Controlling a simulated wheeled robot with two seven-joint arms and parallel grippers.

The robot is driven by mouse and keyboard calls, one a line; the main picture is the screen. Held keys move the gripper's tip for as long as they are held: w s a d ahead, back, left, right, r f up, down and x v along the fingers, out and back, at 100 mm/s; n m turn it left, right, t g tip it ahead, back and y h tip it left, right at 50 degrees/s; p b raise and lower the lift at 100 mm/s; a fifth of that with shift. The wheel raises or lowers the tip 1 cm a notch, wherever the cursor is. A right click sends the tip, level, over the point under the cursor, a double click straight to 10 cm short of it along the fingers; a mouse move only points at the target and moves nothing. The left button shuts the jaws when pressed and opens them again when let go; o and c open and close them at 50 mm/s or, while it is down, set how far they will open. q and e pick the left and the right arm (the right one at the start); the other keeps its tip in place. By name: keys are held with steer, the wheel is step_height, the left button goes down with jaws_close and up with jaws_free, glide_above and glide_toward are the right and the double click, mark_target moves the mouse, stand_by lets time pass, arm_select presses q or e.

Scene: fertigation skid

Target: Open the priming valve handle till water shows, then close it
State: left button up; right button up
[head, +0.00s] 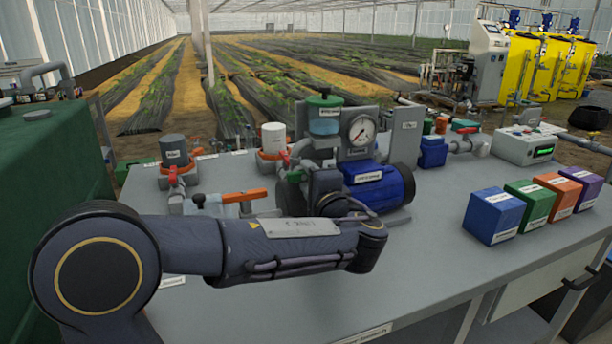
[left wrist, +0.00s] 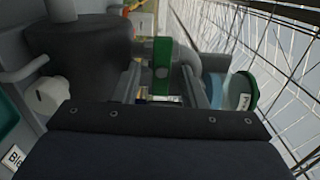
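A green handle (head: 295,175), which I take as the priming valve handle, sits low at the left of the pump. In the left wrist view the green handle (left wrist: 162,66) lies between my left gripper's fingers (left wrist: 161,85), with a gap visible on each side. My left gripper is open; in the head view it is mostly hidden behind my forearm, close to the pump. A clear pot with a green lid (head: 325,101) and bluish contents stands above; its lid also shows in the left wrist view (left wrist: 243,92). My right gripper is out of view.
A pressure gauge (head: 361,131) and blue pump motor (head: 380,187) stand right of the handle. Left are red-handled valves and an orange-handled part (head: 243,196). Blue (head: 494,216), green, orange and purple boxes stand at right. The front right bench is clear.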

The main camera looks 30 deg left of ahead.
arm_select(q)
steer(key=v, duration=0.6)
stand_by(0.3)
